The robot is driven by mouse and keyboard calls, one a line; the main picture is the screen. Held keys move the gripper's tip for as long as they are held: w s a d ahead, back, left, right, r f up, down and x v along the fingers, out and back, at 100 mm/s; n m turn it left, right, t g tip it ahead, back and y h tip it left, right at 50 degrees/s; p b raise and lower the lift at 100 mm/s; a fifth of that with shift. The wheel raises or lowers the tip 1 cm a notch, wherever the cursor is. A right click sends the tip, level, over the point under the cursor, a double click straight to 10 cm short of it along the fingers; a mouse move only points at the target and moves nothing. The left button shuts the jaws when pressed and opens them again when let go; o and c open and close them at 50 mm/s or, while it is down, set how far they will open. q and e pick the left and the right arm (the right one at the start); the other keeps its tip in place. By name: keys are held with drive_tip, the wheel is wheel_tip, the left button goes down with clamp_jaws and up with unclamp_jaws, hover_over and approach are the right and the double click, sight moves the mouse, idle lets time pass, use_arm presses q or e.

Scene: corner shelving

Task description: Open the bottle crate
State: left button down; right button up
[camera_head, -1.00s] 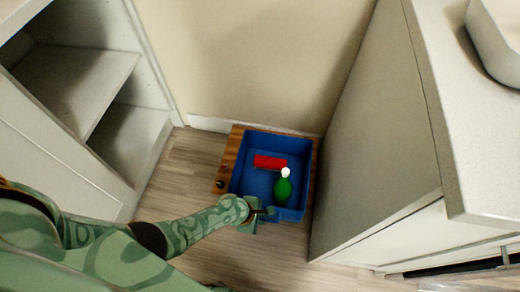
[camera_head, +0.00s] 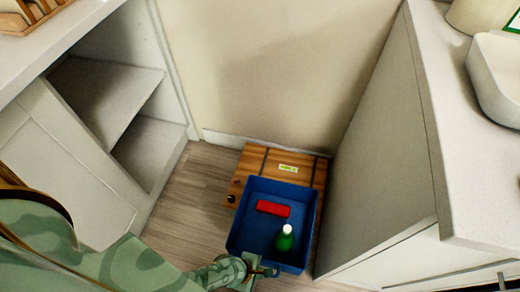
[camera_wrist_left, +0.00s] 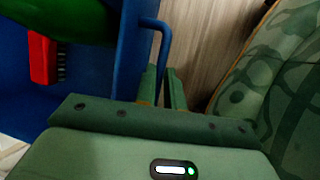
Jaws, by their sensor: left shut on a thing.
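The bottle crate is a wooden box (camera_head: 277,158) on the floor with a blue drawer (camera_head: 250,226) slid well out of it toward me. In the drawer lie a red brush-like object (camera_head: 273,208) and a green bottle with a white cap (camera_head: 285,241). My left gripper (camera_head: 263,272) is at the drawer's front wall. In the left wrist view my gripper (camera_wrist_left: 162,86) is shut on the blue bar handle (camera_wrist_left: 164,44), beside the drawer wall (camera_wrist_left: 129,52). The fingertips' exact contact is partly hidden. My right gripper is not in view.
A white open shelf unit (camera_head: 106,88) stands on the left and a white cabinet (camera_head: 382,150) close on the right of the crate. The wall (camera_head: 270,60) is behind. Wooden floor (camera_head: 190,200) is clear to the left of the crate.

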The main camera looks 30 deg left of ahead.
use_arm(q)
drive_tip(key=shift+s+d, duration=0.15)
drive_tip(key=shift+s, duration=0.1)
drive_tip(key=c, duration=1.5)
unclamp_jaws()
drive_tip(key=shift+r, duration=0.1)
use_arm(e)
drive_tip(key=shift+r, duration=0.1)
